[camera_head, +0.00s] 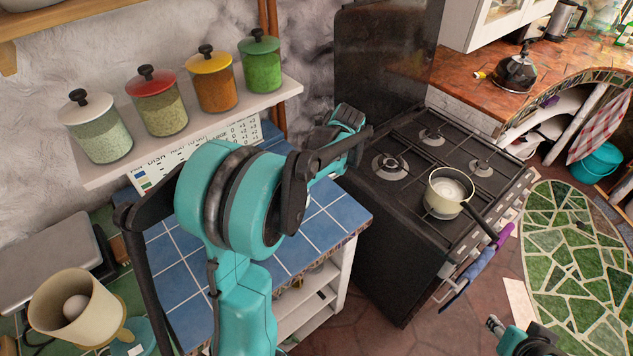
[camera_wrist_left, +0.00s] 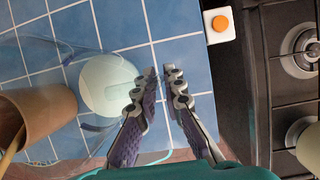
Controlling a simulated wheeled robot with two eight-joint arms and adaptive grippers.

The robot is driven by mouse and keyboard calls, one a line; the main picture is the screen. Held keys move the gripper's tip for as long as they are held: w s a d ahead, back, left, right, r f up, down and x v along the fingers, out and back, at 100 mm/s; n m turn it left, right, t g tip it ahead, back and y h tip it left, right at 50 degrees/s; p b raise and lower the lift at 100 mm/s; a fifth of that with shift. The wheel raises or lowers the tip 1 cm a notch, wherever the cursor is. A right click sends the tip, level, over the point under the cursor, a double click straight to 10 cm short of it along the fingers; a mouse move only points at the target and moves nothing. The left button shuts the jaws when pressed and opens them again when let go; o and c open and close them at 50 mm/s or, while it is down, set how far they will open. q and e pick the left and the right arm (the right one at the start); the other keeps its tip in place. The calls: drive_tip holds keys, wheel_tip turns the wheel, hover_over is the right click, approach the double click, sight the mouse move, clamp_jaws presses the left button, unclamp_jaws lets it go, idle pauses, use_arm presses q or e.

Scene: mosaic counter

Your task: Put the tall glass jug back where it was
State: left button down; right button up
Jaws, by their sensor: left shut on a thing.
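The tall glass jug is see-through and hard to make out. Its faint outline (camera_wrist_left: 72,75) shows in the left wrist view, left of my fingers, over the blue tiles. My left gripper (camera_wrist_left: 160,72) is shut on the jug; the exact contact is not clear. In the head view my left arm covers much of the tiled counter, and I cannot make out the jug there. My right arm's end (camera_head: 515,338) shows at the bottom edge of the head view; its fingers are not clear.
Blue-tiled counter (camera_head: 335,200) stands beside the black stove (camera_head: 385,245), which holds a pan (camera_head: 445,188). A pale round shape (camera_wrist_left: 107,80), a brown cup (camera_wrist_left: 42,112) and a white block with an orange button (camera_wrist_left: 220,24) show in the wrist view. Jars line a shelf (camera_head: 215,128).

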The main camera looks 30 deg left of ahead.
use_arm(q)
wheel_tip(320, 180, down, 4)
drive_tip(key=shift+a+f+b, duration=0.1)
drive_tip(key=shift+b, duration=0.65)
drive_tip(key=c, duration=2)
unclamp_jaws()
drive_tip(key=shift+f, duration=0.1)
drive_tip(key=o, duration=0.4)
